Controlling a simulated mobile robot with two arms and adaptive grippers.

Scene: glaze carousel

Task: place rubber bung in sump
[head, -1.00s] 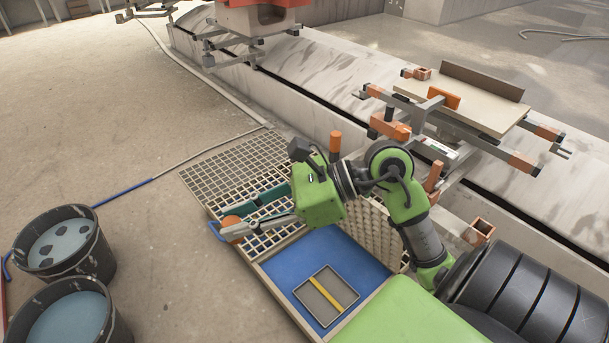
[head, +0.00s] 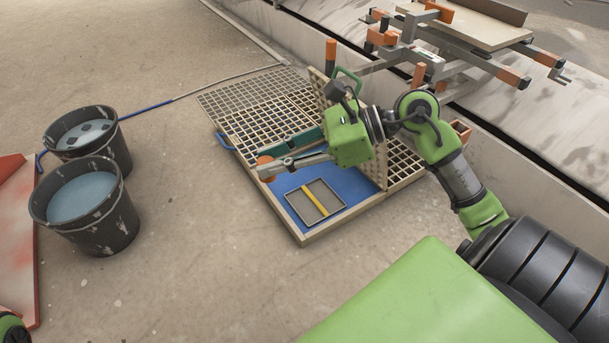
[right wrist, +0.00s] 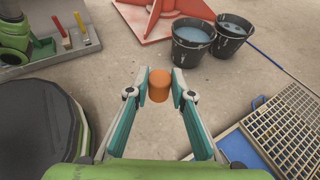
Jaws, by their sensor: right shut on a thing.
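The orange rubber bung (head: 265,169) is held at the tips of my right gripper (head: 268,170), in front of the blue-floored pit in the head view. In the right wrist view the bung (right wrist: 159,85) sits between the two fingertips (right wrist: 160,88), above bare floor. A wooden-rimmed pit (head: 303,238) has a blue floor, and a framed grey panel with a yellow bar (head: 315,200) lies on it. I cannot tell for sure which part is the sump. My left gripper does not show.
Two dark buckets (head: 96,222) of bluish liquid stand on the left, near a red panel (head: 15,230). Floor grating (head: 255,95) lies behind the pit and a grid panel stands upright at its right. A carousel arm with a board (head: 470,28) is at the upper right. Floor between buckets and pit is clear.

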